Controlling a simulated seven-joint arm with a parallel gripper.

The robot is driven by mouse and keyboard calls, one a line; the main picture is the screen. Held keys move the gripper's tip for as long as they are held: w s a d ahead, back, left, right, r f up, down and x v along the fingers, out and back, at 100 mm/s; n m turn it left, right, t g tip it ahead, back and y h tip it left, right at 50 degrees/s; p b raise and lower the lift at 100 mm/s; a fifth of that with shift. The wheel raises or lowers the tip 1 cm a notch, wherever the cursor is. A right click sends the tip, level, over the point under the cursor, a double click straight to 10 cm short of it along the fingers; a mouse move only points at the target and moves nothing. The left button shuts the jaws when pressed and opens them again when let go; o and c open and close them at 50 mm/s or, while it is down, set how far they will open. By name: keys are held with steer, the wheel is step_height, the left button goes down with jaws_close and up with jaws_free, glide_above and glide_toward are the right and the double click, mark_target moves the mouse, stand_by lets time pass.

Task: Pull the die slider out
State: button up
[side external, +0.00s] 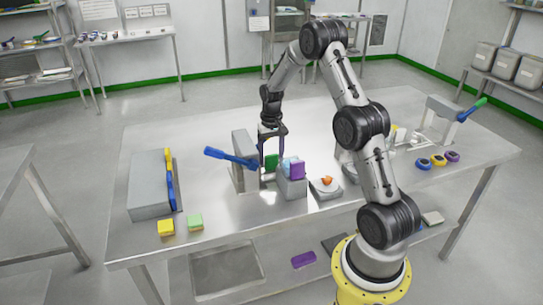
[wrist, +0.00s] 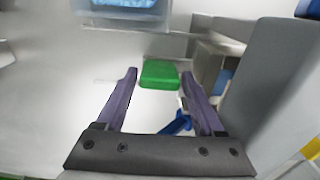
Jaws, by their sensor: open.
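A green block (wrist: 159,74) shows in the wrist view, ahead of my gripper and between the lines of its two fingers. It looks like the handle of the die slider, though the slider's body is not clearly seen. The green block (side external: 271,161) also shows in the side view, beside the grey upright press (side external: 240,165) with its blue lever (side external: 230,157). My gripper (side external: 271,157) points down over this spot, open, with nothing visibly held. I cannot tell whether the fingers reach around the green block or stop short of it.
A grey box with a light blue bin and a purple block (side external: 297,171) stands close on the right. A small scale (side external: 326,188) is beyond it. A large grey box (side external: 150,185) and yellow and green blocks (side external: 195,222) lie left.

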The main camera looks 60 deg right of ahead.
jaws_close()
stand_by(0.3)
steer(key=s+d, duration=0.9)
steer(key=shift+c, duration=0.3)
jaws_free()
steer(key=shift+o, duration=0.3)
steer(key=shift+w, duration=0.1)
